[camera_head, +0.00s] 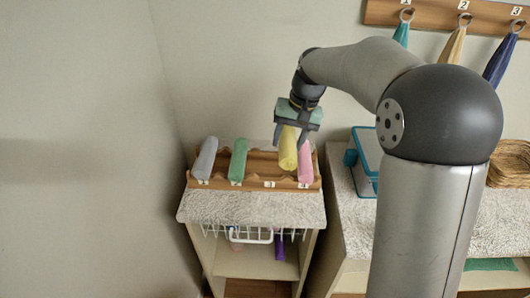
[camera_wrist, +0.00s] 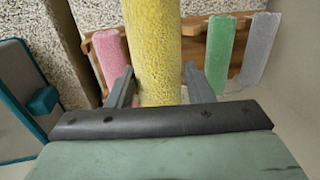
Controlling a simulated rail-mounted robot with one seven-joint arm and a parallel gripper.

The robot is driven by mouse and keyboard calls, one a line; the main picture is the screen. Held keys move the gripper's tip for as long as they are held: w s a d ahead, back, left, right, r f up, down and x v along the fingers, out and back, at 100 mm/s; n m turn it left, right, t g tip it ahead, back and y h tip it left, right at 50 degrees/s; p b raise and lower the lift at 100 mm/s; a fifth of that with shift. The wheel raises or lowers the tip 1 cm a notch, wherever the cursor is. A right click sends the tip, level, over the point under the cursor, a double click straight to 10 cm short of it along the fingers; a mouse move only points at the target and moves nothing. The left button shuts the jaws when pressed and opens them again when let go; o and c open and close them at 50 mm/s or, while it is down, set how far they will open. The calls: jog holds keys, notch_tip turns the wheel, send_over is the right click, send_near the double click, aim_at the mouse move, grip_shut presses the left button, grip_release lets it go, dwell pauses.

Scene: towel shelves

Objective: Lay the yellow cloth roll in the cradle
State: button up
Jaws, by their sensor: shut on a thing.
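The yellow cloth roll (camera_head: 288,148) is held in my gripper (camera_head: 296,134) above the wooden cradle rack (camera_head: 262,178). In the wrist view the yellow roll (camera_wrist: 155,50) runs between the two fingers of my gripper (camera_wrist: 158,92). In the head view it appears over the gap between the green roll (camera_head: 238,160) and the pink roll (camera_head: 305,162). I cannot tell whether its lower end touches the rack. A grey roll (camera_head: 205,158) lies in the leftmost slot. The rack also shows in the wrist view (camera_wrist: 193,50), partly hidden behind the yellow roll.
The rack stands on a speckled shelf top (camera_head: 250,208) with a white wire basket (camera_head: 250,235) below. Cloths hang from a numbered hook rail (camera_head: 440,14) on the wall. A wicker basket (camera_head: 510,164) sits far right.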

jog(key=shift+w+a+f+p, duration=0.25)
jog(key=shift+w+a+f, duration=0.55)
jog(key=shift+f, duration=0.8)
jog(key=shift+w+a+f+p, duration=0.3)
jog(key=shift+w+a+f, duration=0.45)
jog(key=shift+f, duration=0.9)
jog(key=shift+w+a+f+p, duration=0.25)
jog(key=shift+w+a+f, duration=0.55)
jog(key=shift+f, duration=0.8)
jog(key=shift+w+d+f, duration=0.1)
jog(key=shift+w+d, duration=0.05)
jog(key=shift+f+b, duration=0.35)
jog(key=shift+f, duration=0.05)
jog(key=o, duration=1)
